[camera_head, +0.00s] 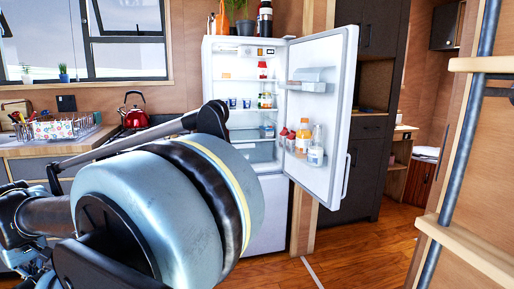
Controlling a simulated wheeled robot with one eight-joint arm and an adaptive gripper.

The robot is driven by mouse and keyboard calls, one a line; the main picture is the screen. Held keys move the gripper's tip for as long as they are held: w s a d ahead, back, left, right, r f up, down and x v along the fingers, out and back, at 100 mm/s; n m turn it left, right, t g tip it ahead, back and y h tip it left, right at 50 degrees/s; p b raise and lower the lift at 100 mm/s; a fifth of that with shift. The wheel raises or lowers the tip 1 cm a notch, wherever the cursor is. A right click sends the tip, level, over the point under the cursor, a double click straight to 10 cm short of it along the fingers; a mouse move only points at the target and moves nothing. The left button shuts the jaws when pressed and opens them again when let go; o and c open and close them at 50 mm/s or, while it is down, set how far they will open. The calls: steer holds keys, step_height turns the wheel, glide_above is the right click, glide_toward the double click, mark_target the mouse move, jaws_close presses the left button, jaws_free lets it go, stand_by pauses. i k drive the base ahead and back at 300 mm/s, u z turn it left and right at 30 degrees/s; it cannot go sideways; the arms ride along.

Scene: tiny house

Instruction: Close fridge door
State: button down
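The white fridge (272,215) stands against the back wall, right of the kitchen counter. Its upper door (338,122) is wide open, hinged on the right and swung out toward me. Bottles and jars stand in the door's racks, and items sit on the lit shelves inside. The door's handle (347,175) is on its outer right side in the picture. The lower front below the open compartment looks shut. My arm fills the lower left and covers part of the fridge's left side. My gripper is not visible, and nothing of mine is seen touching the door.
A counter (55,145) with a dish rack (62,127) and a red kettle (134,112) is at the left. Potted plants stand on the fridge. Dark cabinets (368,150) are behind the door. A ladder (462,150) stands at the right. The wooden floor (360,250) before the door is clear.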

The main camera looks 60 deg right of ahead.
mark_target(332, 108)
steer(key=k, duration=0.3)
steer(key=z, duration=2.1)
steer(key=i, duration=1.65)
steer(key=z, duration=0.2)
steer(key=k, duration=1.1)
steer(key=z, duration=0.05)
